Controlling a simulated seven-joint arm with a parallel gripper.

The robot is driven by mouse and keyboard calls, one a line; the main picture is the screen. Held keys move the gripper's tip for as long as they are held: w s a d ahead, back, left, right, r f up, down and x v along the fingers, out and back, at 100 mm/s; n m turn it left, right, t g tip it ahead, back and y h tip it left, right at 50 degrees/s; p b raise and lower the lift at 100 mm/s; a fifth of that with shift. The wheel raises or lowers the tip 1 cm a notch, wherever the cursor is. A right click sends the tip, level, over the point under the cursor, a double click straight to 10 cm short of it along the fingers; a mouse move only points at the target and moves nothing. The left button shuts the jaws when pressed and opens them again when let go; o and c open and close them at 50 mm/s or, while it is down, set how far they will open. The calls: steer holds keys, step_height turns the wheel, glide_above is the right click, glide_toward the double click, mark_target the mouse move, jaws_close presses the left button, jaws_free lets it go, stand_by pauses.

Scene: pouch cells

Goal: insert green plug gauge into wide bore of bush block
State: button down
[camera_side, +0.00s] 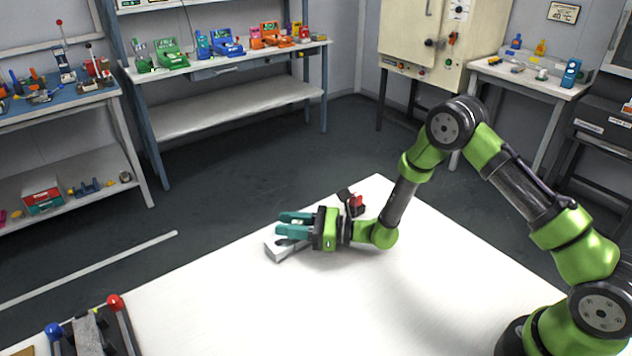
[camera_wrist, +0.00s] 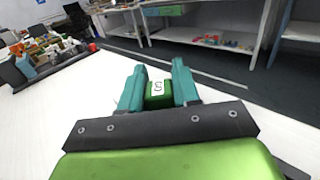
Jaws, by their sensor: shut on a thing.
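My gripper (camera_side: 283,223) lies low over the white table, its teal fingers pointing left in the side view. In the wrist view, its fingers (camera_wrist: 160,74) are closed on a green block-like piece with a white label, seemingly the green plug gauge (camera_wrist: 157,96). The gauge's far end is hidden from the wrist, and I cannot make it out in the side view. A light grey block (camera_side: 280,253) lies beneath the fingers in the side view, partly covered by them. It may be the bush block; no bore shows, and I cannot tell whether the gauge touches it.
A small black and red object (camera_side: 355,203) stands behind my gripper. A fixture with red and blue knobs (camera_side: 88,334) stands at the table's near left corner. Much of the white table (camera_side: 400,300) is clear. Shelves and benches stand beyond it.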

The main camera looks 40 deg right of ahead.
steer(key=shift+f, duration=0.1)
steer(key=c, duration=0.7)
jaws_free()
steer(key=shift+c, duration=0.2)
steer(key=shift+f, duration=0.1)
steer(key=v, duration=1.6)
steer(key=shift+s+d, duration=0.3)
